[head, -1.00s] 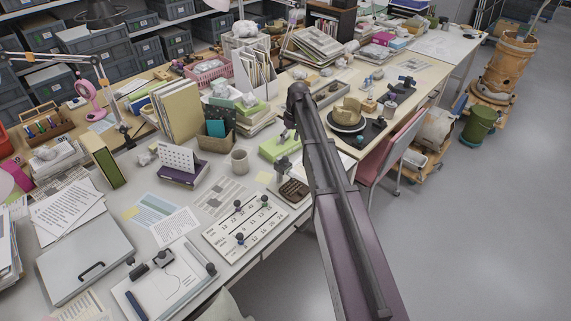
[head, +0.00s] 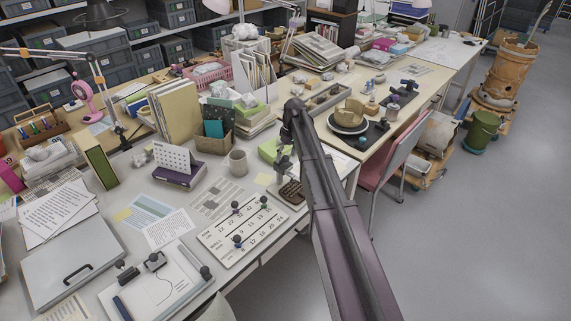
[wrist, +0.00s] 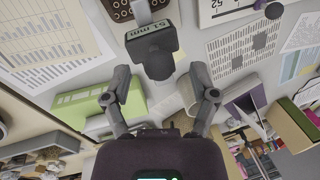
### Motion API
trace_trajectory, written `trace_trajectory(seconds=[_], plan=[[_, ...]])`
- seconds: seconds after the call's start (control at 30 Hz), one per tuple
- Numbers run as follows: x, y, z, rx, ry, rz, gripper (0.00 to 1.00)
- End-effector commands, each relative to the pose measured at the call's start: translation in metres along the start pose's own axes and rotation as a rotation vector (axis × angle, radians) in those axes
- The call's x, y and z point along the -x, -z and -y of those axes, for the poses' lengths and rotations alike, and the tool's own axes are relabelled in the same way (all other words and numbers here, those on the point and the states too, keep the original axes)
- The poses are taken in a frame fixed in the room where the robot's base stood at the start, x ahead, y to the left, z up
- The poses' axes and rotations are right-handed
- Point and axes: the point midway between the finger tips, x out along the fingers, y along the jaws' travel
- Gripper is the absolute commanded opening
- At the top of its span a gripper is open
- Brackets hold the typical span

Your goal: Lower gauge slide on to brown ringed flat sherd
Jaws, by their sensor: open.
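The gauge (wrist: 155,50) has a grey-green head marked "51 mm" and a dark body below it in the wrist view. In the head view the gauge (head: 283,166) stands near the table's front edge, partly behind my arm. A brown piece with rows of rings (wrist: 123,8), apparently the flat sherd, is cut by the top edge of the wrist view, close to the gauge head. It also shows in the head view (head: 292,193). My gripper (wrist: 160,82) is open, one finger on each side of the gauge's dark body, with gaps visible. Contact cannot be seen.
A green box (wrist: 98,103) lies left of my gripper in the wrist view. A mug (head: 238,162), a desk calendar (head: 178,166) and a numbered board with knobs (head: 243,232) stand nearby. A pink chair (head: 390,155) is at the table edge; open floor lies right.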

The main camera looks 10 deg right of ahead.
Motion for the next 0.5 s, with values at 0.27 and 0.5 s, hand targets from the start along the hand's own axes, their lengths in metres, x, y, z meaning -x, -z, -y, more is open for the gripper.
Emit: trace_trajectory(seconds=[0.27,0.5], plan=[[-0.018,0.0,0.0,0.0,0.0,0.0,0.76],[-0.021,0.0,0.0,0.0,0.0,0.0,0.76]])
